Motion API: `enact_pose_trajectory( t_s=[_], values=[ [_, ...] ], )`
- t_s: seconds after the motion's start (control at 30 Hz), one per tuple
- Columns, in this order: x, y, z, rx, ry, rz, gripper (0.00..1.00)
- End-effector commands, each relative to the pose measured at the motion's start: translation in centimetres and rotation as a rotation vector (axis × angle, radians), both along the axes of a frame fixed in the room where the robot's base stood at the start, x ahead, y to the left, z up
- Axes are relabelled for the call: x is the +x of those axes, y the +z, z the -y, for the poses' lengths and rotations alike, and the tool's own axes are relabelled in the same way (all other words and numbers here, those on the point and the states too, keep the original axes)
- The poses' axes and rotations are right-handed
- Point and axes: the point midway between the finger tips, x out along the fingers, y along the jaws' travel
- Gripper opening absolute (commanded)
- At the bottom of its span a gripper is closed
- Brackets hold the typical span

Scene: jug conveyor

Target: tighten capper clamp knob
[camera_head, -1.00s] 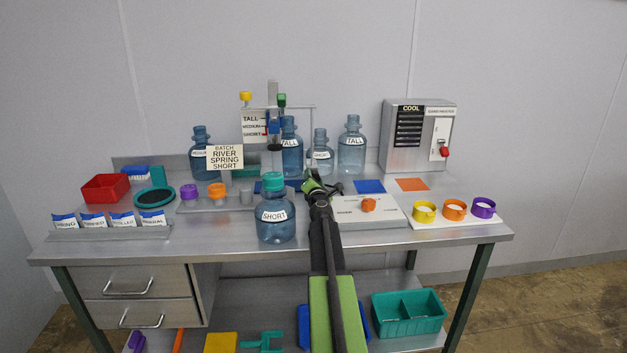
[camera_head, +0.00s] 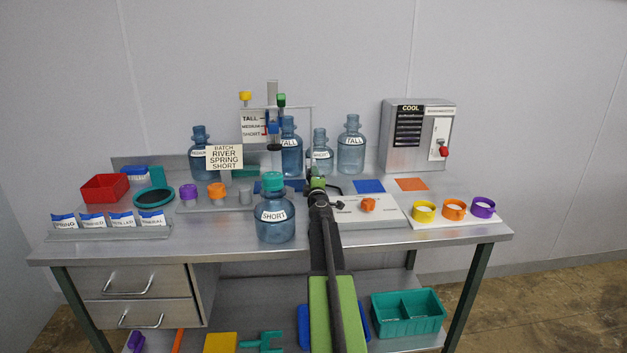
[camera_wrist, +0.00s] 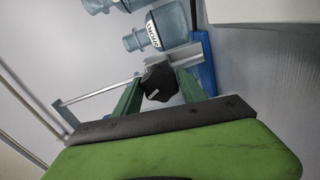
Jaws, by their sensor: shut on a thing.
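My gripper (camera_wrist: 158,88) shows in the wrist view with its two green fingers on either side of a black lobed knob (camera_wrist: 159,82). It is shut on the knob. A metal bracket lies just behind the knob. In the head view my gripper (camera_head: 317,184) is at the front of the capper (camera_head: 272,95), a metal frame with a TALL, MEDIUM, SHORT scale plate (camera_head: 253,126). My gripper and arm hide the knob there. A blue SHORT jug (camera_head: 276,222) with a teal cap stands left of my arm.
Several blue jugs stand at the back, including a TALL one (camera_head: 351,150). A panel with an orange knob (camera_head: 368,205) lies right of my arm. Colored rings (camera_head: 454,210) sit on a white board at right. A grey COOL box (camera_head: 417,138) stands behind them.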

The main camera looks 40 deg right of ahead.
Motion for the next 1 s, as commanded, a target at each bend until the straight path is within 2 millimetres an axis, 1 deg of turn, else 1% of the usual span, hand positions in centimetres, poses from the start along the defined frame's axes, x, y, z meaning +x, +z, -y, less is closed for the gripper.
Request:
enact_pose_trajectory(
  t_s=[0.2, 0.4, 0.97, 1.0],
  values=[
    [-0.13, -0.09, -0.03, 0.093, -0.001, 0.078, 0.08],
    [-0.15, -0.09, -0.01, 0.143, -0.002, 0.120, 0.08],
    [-0.19, -0.09, 0.06, 0.163, -0.004, 0.138, 0.08],
    [-0.16, -0.09, 0.02, 0.163, -0.003, 0.138, 0.52]
  ],
)
